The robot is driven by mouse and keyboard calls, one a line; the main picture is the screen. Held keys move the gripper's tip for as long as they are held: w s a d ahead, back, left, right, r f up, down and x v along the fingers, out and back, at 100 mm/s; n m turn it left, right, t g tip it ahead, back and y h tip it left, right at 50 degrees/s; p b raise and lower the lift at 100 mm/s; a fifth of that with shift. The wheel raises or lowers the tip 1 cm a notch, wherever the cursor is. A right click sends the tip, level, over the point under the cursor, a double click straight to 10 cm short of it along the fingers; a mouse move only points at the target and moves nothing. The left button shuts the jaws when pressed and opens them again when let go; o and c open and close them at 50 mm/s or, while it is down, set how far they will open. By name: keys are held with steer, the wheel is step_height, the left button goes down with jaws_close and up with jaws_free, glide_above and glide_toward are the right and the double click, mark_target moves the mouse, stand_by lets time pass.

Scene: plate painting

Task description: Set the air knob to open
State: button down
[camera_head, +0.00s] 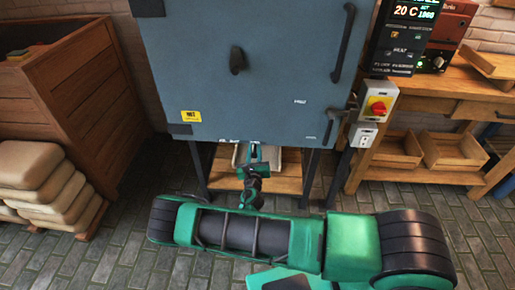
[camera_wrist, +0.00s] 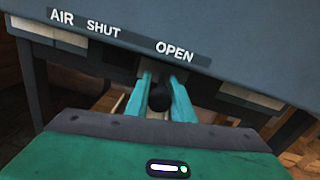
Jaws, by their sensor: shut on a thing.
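The blue-grey kiln (camera_head: 255,85) stands in front of me with its door closed. Its lower edge carries a label strip (camera_wrist: 130,38) reading AIR, SHUT and OPEN. A dark round air knob (camera_wrist: 160,98) sits just below the word OPEN in the wrist view, clear of the word SHUT to its left. My gripper (camera_wrist: 161,90) is shut on this knob, with one teal finger on each side. In the head view my gripper (camera_head: 254,152) reaches up to the kiln's bottom edge, and the knob is too small to make out there.
A controller (camera_head: 404,35) reading 20 C and a red rotary switch (camera_head: 378,106) are at the kiln's right, near a wooden bench (camera_head: 440,105). A wooden crate (camera_head: 75,95) and stacked sacks (camera_head: 35,170) stand at left. Kiln legs (camera_head: 311,175) flank my gripper.

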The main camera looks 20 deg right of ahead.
steer(key=shift+s+d+f, duration=0.1)
steer(key=shift+d, duration=0.1)
steer(key=c, duration=1.6)
jaws_free()
steer(key=shift+o, duration=0.2)
steer(key=shift+a, duration=0.1)
steer(key=v, duration=1)
steer(key=shift+s, duration=0.35)
